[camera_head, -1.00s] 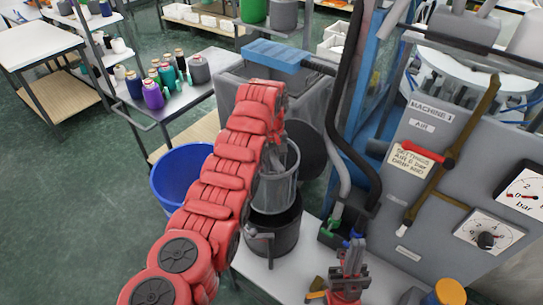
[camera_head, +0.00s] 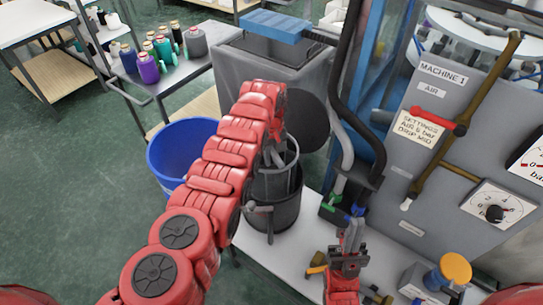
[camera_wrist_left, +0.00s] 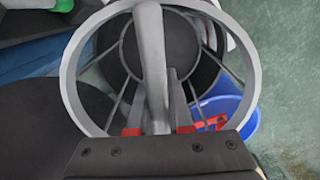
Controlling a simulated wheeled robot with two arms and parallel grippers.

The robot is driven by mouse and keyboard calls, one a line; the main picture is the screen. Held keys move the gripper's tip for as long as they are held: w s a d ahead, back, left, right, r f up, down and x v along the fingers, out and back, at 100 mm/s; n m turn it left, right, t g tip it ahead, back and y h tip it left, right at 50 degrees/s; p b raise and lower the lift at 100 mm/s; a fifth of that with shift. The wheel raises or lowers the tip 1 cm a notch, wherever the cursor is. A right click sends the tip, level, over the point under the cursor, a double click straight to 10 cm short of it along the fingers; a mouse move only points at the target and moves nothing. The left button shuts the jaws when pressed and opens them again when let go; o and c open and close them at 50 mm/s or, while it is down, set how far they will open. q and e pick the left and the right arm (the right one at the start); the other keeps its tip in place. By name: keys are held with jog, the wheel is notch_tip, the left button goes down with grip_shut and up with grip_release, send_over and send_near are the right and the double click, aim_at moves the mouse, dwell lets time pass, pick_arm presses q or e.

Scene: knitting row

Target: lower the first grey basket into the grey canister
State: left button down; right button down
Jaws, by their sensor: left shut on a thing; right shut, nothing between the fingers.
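My left gripper (camera_head: 272,152) is shut on the handle of the grey basket (camera_head: 291,154), with the arm hiding its left side. The basket hangs upright. Its lower part is inside the dark grey canister (camera_head: 286,215), and its rim stands above the canister's mouth. In the left wrist view the basket's round rim (camera_wrist_left: 68,75) surrounds the handle bar (camera_wrist_left: 150,60), which runs down between the fingers (camera_wrist_left: 152,122). My right gripper (camera_head: 352,236) is shut and empty, low over the bench, right of the canister.
A blue bucket (camera_head: 170,160) stands left of the canister. A dark round lid (camera_head: 308,122) is behind it. Hoses (camera_head: 345,155) and the grey machine panel (camera_head: 440,150) rise close on the right.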

pick_arm(q)
jog(key=shift+f+b, duration=7.1)
jog(key=shift+f, duration=0.5)
jog(key=c, duration=0.8)
grip_release()
jog(key=shift+o, duration=0.4)
jog(key=o, duration=0.6)
notch_tip(320, 180, up, 9)
jog(key=p, duration=0.8)
jog(key=shift+p, duration=0.35)
